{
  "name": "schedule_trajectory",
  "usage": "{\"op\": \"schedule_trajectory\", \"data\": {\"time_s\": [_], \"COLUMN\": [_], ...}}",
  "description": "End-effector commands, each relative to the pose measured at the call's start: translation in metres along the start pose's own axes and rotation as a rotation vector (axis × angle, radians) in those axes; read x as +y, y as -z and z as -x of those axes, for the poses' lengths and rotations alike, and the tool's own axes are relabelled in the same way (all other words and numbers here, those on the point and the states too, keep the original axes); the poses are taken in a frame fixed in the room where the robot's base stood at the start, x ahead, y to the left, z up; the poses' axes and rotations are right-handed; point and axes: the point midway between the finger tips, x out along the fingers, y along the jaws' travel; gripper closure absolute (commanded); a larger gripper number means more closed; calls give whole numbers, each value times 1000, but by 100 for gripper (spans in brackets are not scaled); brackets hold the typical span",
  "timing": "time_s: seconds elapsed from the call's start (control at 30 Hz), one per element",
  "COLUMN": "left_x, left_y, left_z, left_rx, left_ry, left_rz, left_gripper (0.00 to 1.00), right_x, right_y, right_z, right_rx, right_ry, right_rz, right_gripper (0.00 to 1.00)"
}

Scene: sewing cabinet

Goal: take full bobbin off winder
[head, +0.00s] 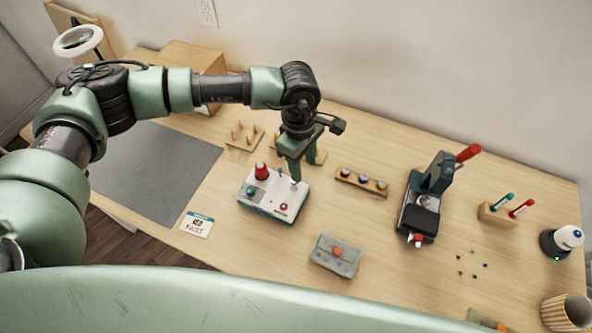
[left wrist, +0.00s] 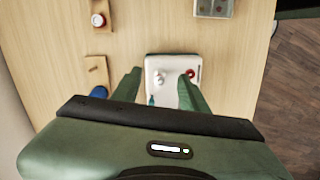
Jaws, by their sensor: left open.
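The winder (head: 272,197) is a white box with a teal base, near the middle of the table. A red cone (head: 262,172), a teal knob (head: 250,191) and a red button (head: 284,206) are on its top. My left gripper (head: 296,172) points down over the winder's back right part, open. In the left wrist view, the winder (left wrist: 165,62) lies between and beyond the open fingers (left wrist: 160,84). A small white piece (left wrist: 158,79), possibly the bobbin on its spindle, shows between them, not gripped. In the head view the fingers mostly hide that spot. My right gripper is out of view.
A wooden rack with several bobbins (head: 361,182) stands right of the winder. A dark press with a red handle (head: 426,200) is farther right. A grey tin (head: 336,256) lies in front, a card (head: 197,224) front left. A peg board (head: 244,137) stands behind.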

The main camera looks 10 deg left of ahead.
Motion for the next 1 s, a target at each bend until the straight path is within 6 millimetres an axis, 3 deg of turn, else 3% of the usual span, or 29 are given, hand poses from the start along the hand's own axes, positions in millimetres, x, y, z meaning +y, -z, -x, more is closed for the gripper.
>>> {"op": "schedule_trajectory", "data": {"time_s": [0.03,0.13,0.53,0.7,0.97,1.0], "left_x": [1,1,-3,-3,-2,-2], "left_y": [13,23,30,32,32,32], "left_z": [3,0,-46,-69,-73,-73], "left_rx": [43,77,73,73,72,72], "left_ry": [2,8,11,8,6,6], "left_rz": [-6,-12,-10,-11,-12,-12], "left_gripper": [56,56,56,56,56,65], "right_x": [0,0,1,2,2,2], "right_y": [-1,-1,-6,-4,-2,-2], "right_z": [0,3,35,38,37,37], "right_rx": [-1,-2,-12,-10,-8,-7], "right_ry": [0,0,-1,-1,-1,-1], "right_rz": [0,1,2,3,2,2], "right_gripper": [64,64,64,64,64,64]}}
